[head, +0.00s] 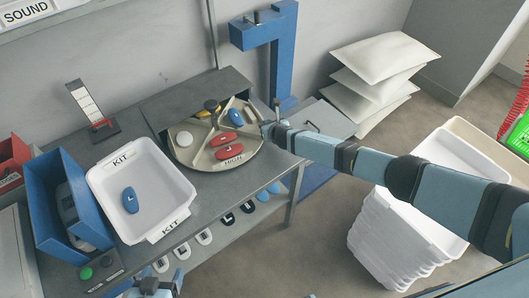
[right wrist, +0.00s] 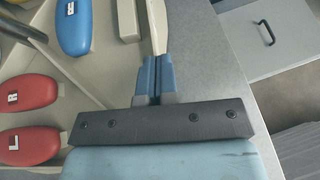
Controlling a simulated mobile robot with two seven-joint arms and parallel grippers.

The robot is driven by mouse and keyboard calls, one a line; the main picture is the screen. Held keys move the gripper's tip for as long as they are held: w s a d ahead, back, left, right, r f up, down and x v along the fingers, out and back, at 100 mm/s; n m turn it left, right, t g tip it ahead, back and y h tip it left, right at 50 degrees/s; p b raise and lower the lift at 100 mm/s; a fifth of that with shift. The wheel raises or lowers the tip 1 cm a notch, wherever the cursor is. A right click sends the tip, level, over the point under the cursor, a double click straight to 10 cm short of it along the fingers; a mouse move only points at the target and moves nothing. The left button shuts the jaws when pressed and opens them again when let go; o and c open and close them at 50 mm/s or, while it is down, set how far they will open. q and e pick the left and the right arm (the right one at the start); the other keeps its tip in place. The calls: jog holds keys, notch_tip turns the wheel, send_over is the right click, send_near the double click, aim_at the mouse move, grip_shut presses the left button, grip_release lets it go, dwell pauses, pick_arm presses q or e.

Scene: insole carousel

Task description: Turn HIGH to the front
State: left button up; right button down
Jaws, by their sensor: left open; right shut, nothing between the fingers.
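The round beige carousel (head: 188,157) stands on the grey workbench, split by dividers around a dark centre knob (head: 211,106). The HIGH label (head: 233,161) is on its front rim, below a compartment with two red insoles (head: 228,152). A blue insole (head: 236,117) lies in the back right compartment and a white one (head: 184,138) at the left. My right gripper (head: 268,129) is at the carousel's right edge; in the right wrist view its fingers (right wrist: 154,72) are shut and empty, close against the pale rim; contact is unclear. My left gripper (head: 154,287) is open at the bottom edge, away from the carousel.
A white KIT tray (head: 180,185) holding a blue insole (head: 130,200) is left of the carousel. A blue bin (head: 57,190) stands further left. A blue bracket (head: 283,60) rises behind right. White stacked trays (head: 385,235) and pillow-like sacks (head: 380,65) are at the right.

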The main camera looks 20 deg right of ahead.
jog(key=shift+w+d+b, duration=0.15)
jog(key=shift+w+b, duration=0.05)
jog(key=shift+w, duration=0.6)
jog(key=shift+w+d+b, duration=0.15)
jog(key=shift+w, duration=0.7)
jog(key=shift+f, duration=0.1)
